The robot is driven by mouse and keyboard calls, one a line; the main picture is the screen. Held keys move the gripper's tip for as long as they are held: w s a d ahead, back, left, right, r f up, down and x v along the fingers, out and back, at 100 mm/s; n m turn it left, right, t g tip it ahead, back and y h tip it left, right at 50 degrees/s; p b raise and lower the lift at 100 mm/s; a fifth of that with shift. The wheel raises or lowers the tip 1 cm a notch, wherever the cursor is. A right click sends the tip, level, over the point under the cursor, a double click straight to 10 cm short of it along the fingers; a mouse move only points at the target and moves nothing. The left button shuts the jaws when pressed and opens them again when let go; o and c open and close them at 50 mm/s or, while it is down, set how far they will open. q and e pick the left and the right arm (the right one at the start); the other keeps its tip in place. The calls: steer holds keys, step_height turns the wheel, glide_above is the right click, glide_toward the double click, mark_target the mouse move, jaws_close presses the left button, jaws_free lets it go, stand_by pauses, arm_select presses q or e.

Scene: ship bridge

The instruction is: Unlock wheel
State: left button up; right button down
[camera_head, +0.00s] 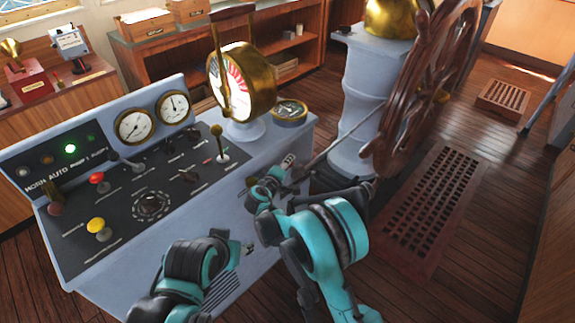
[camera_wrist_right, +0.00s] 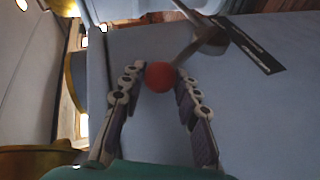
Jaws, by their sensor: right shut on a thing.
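The wooden ship's wheel (camera_head: 425,90) stands on a pale pedestal at the right of the head view. My right gripper (camera_head: 283,172) is at the console's right-hand side, below its top edge. In the right wrist view its two fingers (camera_wrist_right: 158,85) are shut around a red ball knob (camera_wrist_right: 160,76) near their tips. The knob sits on a short lever that runs to a round mount (camera_wrist_right: 210,40) on the console's pale wall, beside a black label plate (camera_wrist_right: 255,45). In the head view the gripper hides the knob. My left arm is low in the head view; its fingers are not clear.
The console (camera_head: 150,195) carries levers, a yellow knob (camera_head: 96,225), gauges and a lit green lamp (camera_head: 70,148). A brass telegraph (camera_head: 243,80) stands at its right end. A thin rod (camera_head: 340,132) runs between gripper and pedestal. A wooden grating (camera_head: 430,210) lies on the floor.

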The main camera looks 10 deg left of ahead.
steer(key=c, duration=1.1)
jaws_free()
steer(key=shift+f, duration=0.1)
step_height(320, 180, up, 10)
steer(key=shift+s+r, duration=0.1)
